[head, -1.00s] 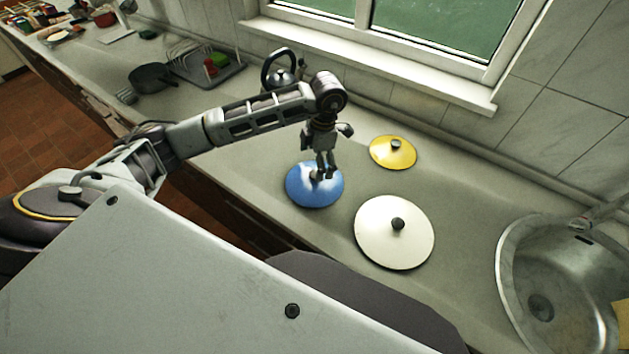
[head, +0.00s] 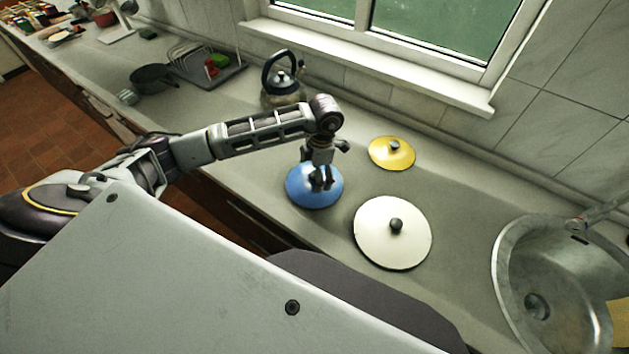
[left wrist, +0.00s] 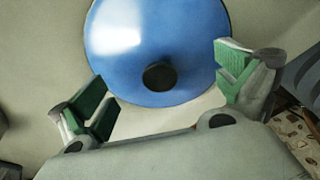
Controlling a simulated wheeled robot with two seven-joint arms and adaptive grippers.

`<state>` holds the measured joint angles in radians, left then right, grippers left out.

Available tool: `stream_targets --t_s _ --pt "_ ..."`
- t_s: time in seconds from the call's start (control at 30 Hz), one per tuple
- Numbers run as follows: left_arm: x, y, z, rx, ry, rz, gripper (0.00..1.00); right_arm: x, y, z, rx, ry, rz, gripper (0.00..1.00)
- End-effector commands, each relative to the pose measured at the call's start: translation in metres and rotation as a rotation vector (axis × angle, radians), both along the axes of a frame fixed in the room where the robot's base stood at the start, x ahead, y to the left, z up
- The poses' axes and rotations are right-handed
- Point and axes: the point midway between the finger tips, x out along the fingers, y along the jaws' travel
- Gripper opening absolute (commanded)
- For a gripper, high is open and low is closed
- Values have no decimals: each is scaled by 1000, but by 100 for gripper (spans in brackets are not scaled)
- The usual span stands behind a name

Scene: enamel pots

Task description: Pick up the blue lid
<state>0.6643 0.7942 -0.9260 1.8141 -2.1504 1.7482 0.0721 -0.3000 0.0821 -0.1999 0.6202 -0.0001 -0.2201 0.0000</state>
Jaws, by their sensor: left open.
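The blue lid (head: 300,190) lies flat on the grey counter, and its dark knob is mostly hidden behind my gripper in the head view. My left gripper (head: 321,186) points down over the lid, close to the knob. In the left wrist view the blue lid (left wrist: 190,45) fills the upper middle, with its round dark knob (left wrist: 160,77) near the lower rim. The open, green-padded fingers of my left gripper (left wrist: 165,88) stand on either side of the knob, with nothing held between them. My right gripper is not in view.
A white lid (head: 380,245) lies to the right of the blue lid, and a yellow lid (head: 385,157) behind it. A kettle (head: 284,88) stands behind my arm. A sink (head: 510,270) is at the right, a dark pan (head: 154,77) at the back left.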

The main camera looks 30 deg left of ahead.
Motion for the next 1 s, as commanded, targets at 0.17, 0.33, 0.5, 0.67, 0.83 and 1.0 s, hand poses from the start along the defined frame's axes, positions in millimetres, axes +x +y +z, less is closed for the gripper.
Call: stream_targets --t_s 0.17,0.33,0.5,0.67,0.83,1.0 --pt "-1 1 -11 1 1 0 100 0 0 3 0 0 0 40" --pt "-1 1 -12 1 -1 -1 100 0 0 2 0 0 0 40" --pt "-1 1 -12 1 -1 -1 100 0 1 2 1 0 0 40" --pt "-1 1 -11 1 -1 -1 96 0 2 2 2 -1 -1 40" --pt "-1 1 -11 1 -1 0 74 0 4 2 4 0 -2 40" --pt "-1 1 -11 1 -1 0 52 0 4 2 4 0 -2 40"
